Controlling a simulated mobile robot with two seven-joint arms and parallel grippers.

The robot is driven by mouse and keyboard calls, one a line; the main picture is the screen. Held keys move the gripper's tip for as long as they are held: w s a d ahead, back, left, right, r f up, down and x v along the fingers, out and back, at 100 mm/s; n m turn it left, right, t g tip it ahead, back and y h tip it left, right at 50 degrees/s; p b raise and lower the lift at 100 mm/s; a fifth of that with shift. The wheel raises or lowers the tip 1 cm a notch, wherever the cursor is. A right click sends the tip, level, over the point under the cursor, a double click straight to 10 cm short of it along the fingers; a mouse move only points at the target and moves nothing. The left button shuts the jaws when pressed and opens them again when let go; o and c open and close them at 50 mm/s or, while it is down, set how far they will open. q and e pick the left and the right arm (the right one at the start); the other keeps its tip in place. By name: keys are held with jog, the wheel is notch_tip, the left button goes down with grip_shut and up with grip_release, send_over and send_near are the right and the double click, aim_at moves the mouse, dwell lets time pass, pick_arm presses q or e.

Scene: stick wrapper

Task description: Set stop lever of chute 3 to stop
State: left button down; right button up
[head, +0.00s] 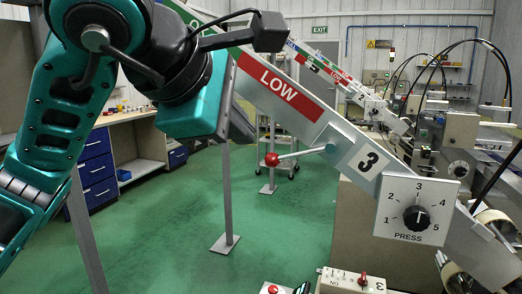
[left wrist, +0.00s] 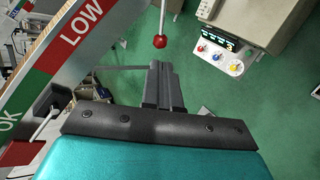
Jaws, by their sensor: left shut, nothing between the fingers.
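The stop lever (head: 300,154) of chute 3 is a thin metal rod with a red ball knob (head: 271,159). It points left and slightly down from a pivot on the side of the sloping chute (head: 345,135), next to the "3" plate (head: 368,161). My left gripper (head: 240,128) is partly hidden behind its own teal wrist, up and left of the knob. In the left wrist view, the closed fingers (left wrist: 161,68) point toward the red knob (left wrist: 160,41), with a gap apparent between them. My right gripper is not in view.
A PRESS dial (head: 417,214) sits on the chute's lower right. A control box with a red knob (head: 363,280) is at the bottom. Green floor (head: 180,230) is open at the left; blue drawers (head: 95,170) stand beyond.

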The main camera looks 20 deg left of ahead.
aim_at(269, 157)
pick_arm(q)
jog(key=x, duration=0.7)
jog(key=shift+w+f+p, duration=0.15)
jog(key=shift+w+p, duration=0.05)
jog(key=shift+p, duration=0.1)
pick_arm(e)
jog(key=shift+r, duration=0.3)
